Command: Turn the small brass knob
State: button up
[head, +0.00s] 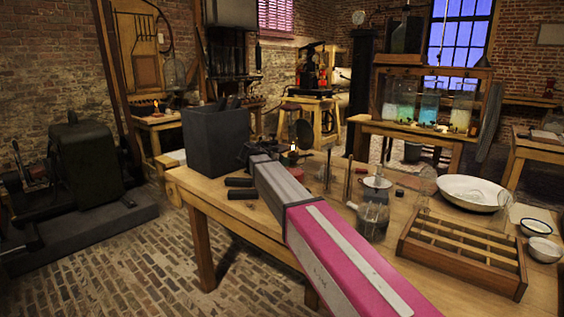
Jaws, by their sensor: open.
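I cannot make out a small brass knob for certain; it is too small or hidden. A small lit lamp (293,154) with a flame stands on the wooden worktable (225,205), by a dark round disc (305,133). My arm reaches in from the lower right over the table. My gripper (257,151) is at its far end, dark and small in the picture, just left of the lamp and right of the grey box. It looks open, and nothing is seen held in it. Whether it touches anything cannot be told.
A tall grey box (212,142) stands left of my gripper, with dark rods (241,187) before it. To the right are a glass bottle (373,217), a white basin (470,191), a divided wooden tray (463,250) and white bowls (543,249). Glowing jars (428,107) stand behind.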

jog(key=shift+w+d+f, duration=0.1)
jog(key=shift+w+d, duration=0.15)
grip_shut()
jog(key=shift+n+g, duration=0.3)
jog(key=shift+n, duration=0.3)
grip_release()
jog(key=v, duration=1.1)
jog(key=shift+f, duration=0.15)
